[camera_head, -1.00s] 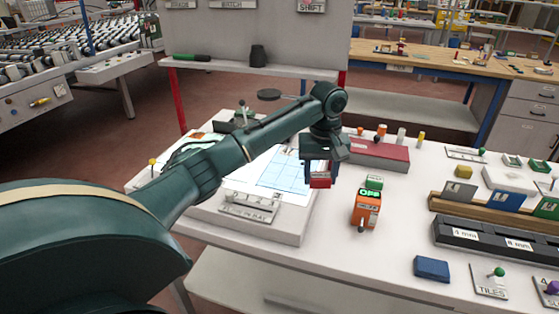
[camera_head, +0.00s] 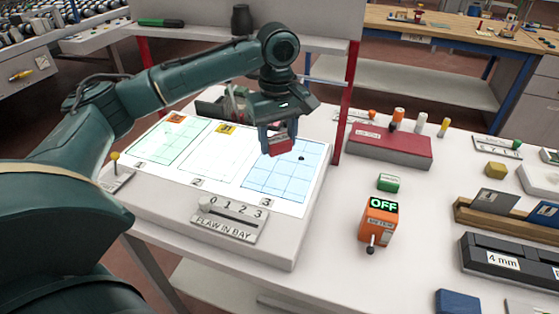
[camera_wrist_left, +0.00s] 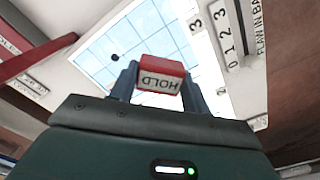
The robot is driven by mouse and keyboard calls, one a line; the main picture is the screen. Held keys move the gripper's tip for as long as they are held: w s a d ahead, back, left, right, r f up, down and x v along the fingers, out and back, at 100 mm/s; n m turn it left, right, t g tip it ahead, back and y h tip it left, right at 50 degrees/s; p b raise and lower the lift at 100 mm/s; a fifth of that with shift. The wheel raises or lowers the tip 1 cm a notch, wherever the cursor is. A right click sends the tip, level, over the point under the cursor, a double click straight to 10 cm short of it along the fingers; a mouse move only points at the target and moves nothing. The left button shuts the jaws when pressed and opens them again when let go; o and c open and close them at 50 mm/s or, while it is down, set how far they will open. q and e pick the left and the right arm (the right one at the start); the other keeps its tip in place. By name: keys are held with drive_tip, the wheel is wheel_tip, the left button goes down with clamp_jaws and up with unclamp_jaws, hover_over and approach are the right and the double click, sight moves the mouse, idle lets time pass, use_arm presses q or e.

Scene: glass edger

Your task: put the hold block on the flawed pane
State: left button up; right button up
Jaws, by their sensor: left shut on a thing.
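The hold block (camera_head: 280,147), red with a white HOLD label, is held between the fingers of my left gripper (camera_head: 278,136). It also shows in the wrist view (camera_wrist_left: 161,78). The block appears over the upper left part of the blue gridded pane (camera_head: 275,184) in bay 3; a gap below it is hard to judge. This pane has a dark spot (camera_head: 302,158), which also shows in the wrist view (camera_wrist_left: 115,57). A green-lined pane (camera_head: 170,142) lies in bay 1 and a pale pane (camera_head: 222,158) in bay 2. My right gripper is out of view.
The lit table has a FLAW IN BAY slider (camera_head: 230,219) at its front. Right of it stand an orange OFF switch box (camera_head: 379,222), a green block (camera_head: 388,183) and a red case (camera_head: 390,150). A red post (camera_head: 350,105) rises behind bay 3.

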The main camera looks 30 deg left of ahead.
sight(278, 140)
use_arm(q)
wheel_tip(278, 140, down, 8)
drive_tip(key=shift+f, duration=0.15)
idle(0.3)
drive_tip(key=o, duration=1)
drive_tip(key=shift+f, duration=0.1)
wheel_tip(278, 140, up, 12)
drive_tip(key=shift+r, duration=0.15)
drive_tip(key=shift+s, duration=0.1)
